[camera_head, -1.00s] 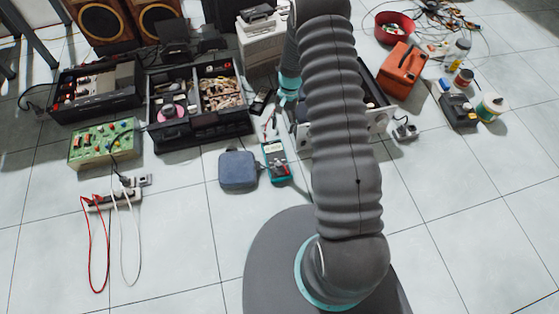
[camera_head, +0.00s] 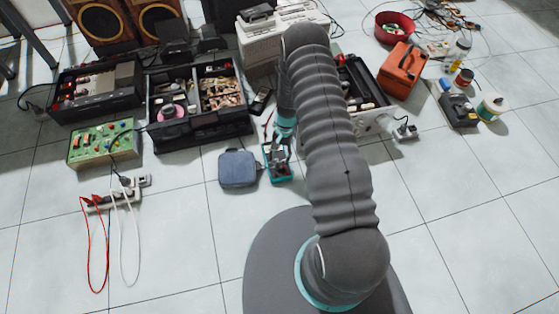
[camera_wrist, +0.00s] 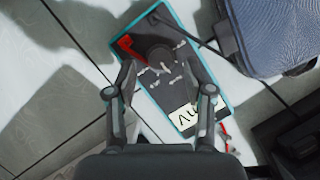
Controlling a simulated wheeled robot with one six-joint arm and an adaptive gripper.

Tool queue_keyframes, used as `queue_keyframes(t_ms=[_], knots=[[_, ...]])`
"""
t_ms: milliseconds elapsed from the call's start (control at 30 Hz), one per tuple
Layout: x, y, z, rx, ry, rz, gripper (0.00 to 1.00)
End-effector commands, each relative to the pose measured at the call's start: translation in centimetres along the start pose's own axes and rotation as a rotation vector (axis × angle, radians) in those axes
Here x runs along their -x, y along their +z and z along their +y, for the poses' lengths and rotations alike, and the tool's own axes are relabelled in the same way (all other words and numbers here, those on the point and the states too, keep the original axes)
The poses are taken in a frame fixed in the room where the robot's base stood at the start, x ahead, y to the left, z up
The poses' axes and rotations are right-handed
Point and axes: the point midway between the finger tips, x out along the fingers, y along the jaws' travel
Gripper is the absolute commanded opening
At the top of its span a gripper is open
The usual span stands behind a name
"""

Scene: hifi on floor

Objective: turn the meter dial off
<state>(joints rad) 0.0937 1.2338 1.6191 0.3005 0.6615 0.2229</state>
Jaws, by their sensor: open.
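The meter (camera_head: 270,176) is a dark handheld unit with a teal edge, lying flat on the tiled floor. In the wrist view the meter (camera_wrist: 208,88) lies tilted, its pale display (camera_wrist: 196,118) toward the lower right and partly covered. Its round dark dial (camera_wrist: 159,57) sits in the upper half, with pale marks around it. My gripper (camera_wrist: 160,71) is open over the meter, its fingers on either side of the dial. Whether they touch it is not clear. In the head view my gripper (camera_head: 280,147) hides the meter's middle.
A blue pouch (camera_head: 238,170) lies close left of the meter and also shows in the wrist view (camera_wrist: 275,35). A power strip (camera_head: 112,198) with red and white cables lies left. Front floor is clear.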

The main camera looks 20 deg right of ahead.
Motion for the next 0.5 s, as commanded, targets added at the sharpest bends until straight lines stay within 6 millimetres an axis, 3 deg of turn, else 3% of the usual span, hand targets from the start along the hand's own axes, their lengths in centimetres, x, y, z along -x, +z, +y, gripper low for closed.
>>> queue_keyframes(t_ms=[200,500], knots=[[-1.9,0.0,0.0,0.002,0.001,0.000,0.53],[-2.1,0.0,0.0,0.002,0.000,0.002,0.53]])
